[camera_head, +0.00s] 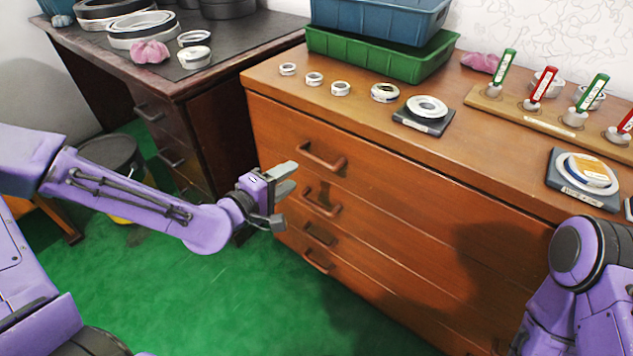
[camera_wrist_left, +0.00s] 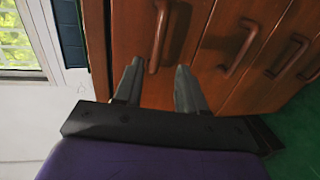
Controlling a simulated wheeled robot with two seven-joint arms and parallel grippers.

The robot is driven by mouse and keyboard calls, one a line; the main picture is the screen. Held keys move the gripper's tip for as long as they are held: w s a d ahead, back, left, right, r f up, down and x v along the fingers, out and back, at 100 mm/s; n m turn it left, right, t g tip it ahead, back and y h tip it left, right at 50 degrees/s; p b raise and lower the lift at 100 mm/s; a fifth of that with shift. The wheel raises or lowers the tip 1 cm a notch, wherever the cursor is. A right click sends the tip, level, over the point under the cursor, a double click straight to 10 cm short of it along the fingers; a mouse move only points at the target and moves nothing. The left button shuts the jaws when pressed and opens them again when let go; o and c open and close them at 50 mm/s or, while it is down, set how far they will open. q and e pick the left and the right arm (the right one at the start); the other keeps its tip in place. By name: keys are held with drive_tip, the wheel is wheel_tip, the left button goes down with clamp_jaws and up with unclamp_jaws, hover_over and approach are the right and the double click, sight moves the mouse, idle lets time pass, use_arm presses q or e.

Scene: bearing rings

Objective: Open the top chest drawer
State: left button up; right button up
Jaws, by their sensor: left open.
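The wooden chest (camera_head: 400,215) fills the middle and right of the head view, with its drawers shut. The top drawer has a brown bar handle (camera_head: 321,158), which also shows in the left wrist view (camera_wrist_left: 158,38). My left gripper (camera_head: 291,178) is open and empty in front of the chest, left of the top handle. In the left wrist view its two fingers (camera_wrist_left: 160,66) point at the drawer front, and the top handle lies ahead between their tips. I cannot tell whether a finger touches it. My right arm shows at the lower right, its gripper out of view.
Lower handles (camera_head: 321,203) sit below the top one. On the chest top are several bearing rings (camera_head: 385,92), a green crate (camera_head: 375,55), a scale (camera_head: 424,115) and a wooden rack (camera_head: 545,112). A dark desk (camera_head: 110,65) stands at left. The green floor (camera_head: 240,300) before the chest is clear.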

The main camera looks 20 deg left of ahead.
sight(314, 161)
use_arm(q)
drive_tip(key=b+x, duration=0.1)
drive_tip(key=x, duration=0.9)
drive_tip(key=shift+w+b, duration=0.2)
drive_tip(key=shift+b, duration=0.15)
clamp_jaws()
drive_tip(key=shift+d+r, duration=0.1)
drive_tip(key=shift+d, duration=0.05)
